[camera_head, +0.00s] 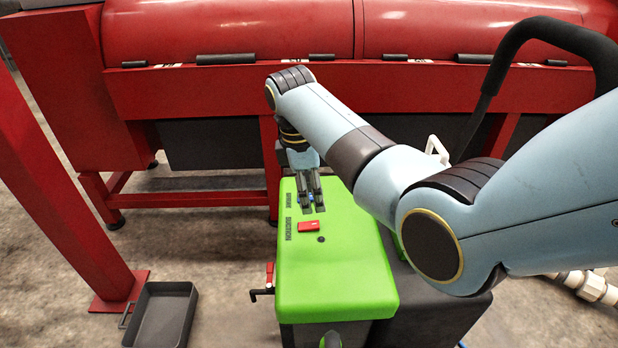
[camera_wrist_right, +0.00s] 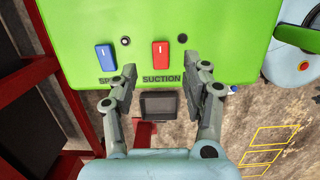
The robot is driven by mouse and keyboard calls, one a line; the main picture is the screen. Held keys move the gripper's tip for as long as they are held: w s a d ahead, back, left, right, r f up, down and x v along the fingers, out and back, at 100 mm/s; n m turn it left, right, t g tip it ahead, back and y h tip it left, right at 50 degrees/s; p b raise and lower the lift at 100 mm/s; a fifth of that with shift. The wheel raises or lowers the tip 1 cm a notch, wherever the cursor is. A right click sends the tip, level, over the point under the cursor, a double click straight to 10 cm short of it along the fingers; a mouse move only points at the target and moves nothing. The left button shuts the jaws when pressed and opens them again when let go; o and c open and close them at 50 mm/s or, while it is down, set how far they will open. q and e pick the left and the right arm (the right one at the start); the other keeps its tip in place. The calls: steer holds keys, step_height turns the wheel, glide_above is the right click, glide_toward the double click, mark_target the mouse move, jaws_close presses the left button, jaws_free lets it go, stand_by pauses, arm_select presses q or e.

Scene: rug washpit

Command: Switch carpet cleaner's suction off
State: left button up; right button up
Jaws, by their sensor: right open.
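The green carpet cleaner (camera_head: 345,265) stands below me. On its top are a red rocker switch (camera_head: 308,226) beside the label SUCTION and a blue switch, mostly hidden behind my fingers. In the right wrist view the red switch (camera_wrist_right: 161,54) sits above its SUCTION label, with the blue switch (camera_wrist_right: 106,57) to its left. I cannot tell which way the red rocker is tipped. My right gripper (camera_head: 312,207) points down over the cleaner's top, close to the switches. It is open and empty, its fingertips spread either side of the red switch's column in the wrist view. My left gripper is not in view.
A dark tray (camera_head: 165,312) lies on the floor at left, by a red post (camera_head: 60,165). A large red machine (camera_head: 240,85) runs along the back. A red-handled lever (camera_head: 269,275) sticks out from the cleaner's left side. A black curved handle (camera_head: 535,35) rises at right.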

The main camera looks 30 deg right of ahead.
steer(key=r, duration=0.4)
steer(key=shift+w+a+r, duration=0.1)
steer(key=shift+a+r, duration=0.05)
steer(key=shift+a, duration=0.15)
